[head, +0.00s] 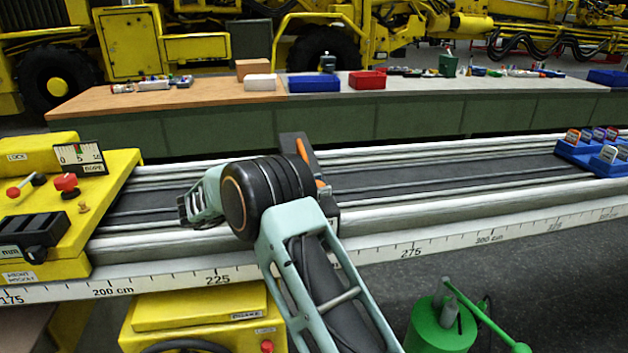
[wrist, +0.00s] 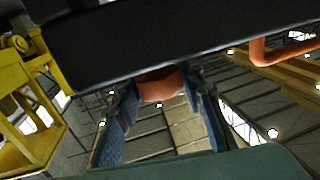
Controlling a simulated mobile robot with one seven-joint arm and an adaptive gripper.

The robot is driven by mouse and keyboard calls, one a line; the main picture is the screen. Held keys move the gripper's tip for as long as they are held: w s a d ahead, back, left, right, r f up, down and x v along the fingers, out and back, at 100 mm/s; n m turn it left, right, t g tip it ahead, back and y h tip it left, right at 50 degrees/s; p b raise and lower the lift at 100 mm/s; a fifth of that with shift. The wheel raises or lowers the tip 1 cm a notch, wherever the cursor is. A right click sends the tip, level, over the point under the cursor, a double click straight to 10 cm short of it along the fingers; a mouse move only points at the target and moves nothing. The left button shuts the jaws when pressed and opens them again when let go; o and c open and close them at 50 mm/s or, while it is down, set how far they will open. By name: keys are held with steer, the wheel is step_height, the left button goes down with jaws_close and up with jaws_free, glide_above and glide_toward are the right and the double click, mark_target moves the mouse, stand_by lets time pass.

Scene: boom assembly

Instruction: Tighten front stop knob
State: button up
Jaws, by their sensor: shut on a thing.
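The front stop is a black plate (head: 293,144) standing across the rail, with an orange handle (head: 304,152) on it. In the wrist view the black body of the stop (wrist: 190,35) crosses the top. An orange knob (wrist: 160,88) sits under it, between the blue-padded fingers of my gripper (wrist: 164,84). My gripper is shut on this knob. The orange handle also shows at the upper right of the wrist view (wrist: 285,48). In the head view my arm hides the knob and the fingertips.
The pale rail (head: 440,207) carries a cm scale along its front. A yellow block (head: 110,188) with a red knob (head: 66,183) stands at the left. A blue rack (head: 590,158) is at the right end. A green machine (head: 440,325) stands in front.

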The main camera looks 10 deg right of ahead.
steer(key=shift+r+m+g+p, duration=0.1)
steer(key=shift+m+g+p, duration=1.05)
steer(key=shift+g, duration=0.75)
steer(key=shift+d+m+g+p, duration=0.1)
steer(key=shift+m+g+p, duration=0.25)
steer(key=shift+m+g, duration=0.35)
steer(key=o, duration=1.2)
step_height(320, 180, up, 10)
steer(key=shift+f, duration=0.1)
